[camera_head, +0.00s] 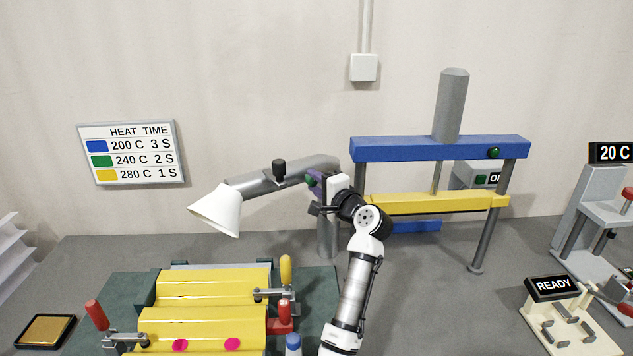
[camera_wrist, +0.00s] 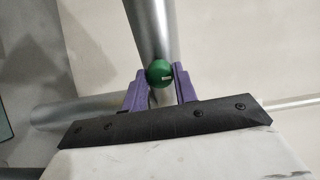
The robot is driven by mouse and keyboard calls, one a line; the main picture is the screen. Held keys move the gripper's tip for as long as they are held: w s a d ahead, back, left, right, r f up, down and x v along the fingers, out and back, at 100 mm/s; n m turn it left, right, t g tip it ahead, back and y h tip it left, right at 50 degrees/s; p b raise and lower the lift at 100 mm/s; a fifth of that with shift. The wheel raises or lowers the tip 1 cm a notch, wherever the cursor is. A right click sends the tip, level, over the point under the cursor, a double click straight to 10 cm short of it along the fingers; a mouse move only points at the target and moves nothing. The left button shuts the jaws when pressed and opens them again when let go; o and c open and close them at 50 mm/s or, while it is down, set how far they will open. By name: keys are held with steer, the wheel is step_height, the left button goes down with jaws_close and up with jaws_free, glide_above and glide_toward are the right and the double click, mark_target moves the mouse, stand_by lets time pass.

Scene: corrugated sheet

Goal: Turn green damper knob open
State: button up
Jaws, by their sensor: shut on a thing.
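The green damper knob (camera_wrist: 159,73) is a round green ball with a small pale mark, set against the grey duct pipe (camera_wrist: 152,28). In the wrist view my gripper (camera_wrist: 160,80) has its two purple fingers on either side of the knob, shut on it. The duct ends in a white cone hood (camera_head: 217,211) at the left. The damper's inner position is hidden.
A press with a blue beam (camera_head: 430,149) and yellow beam (camera_head: 440,203) stands close right of my arm. Yellow corrugated sheet (camera_head: 215,287) with red-handled clamps lies below the hood. A READY stand (camera_head: 553,289) is at the right. Grey bench between is bare.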

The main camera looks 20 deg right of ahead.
stand_by(0.3)
steer(key=o, duration=1)
steer(key=shift+c, duration=0.2)
steer(key=b+v, duration=0.5)
steer(key=v, duration=0.8)
steer(key=shift+s, duration=0.4)
steer(key=shift+f, duration=0.1)
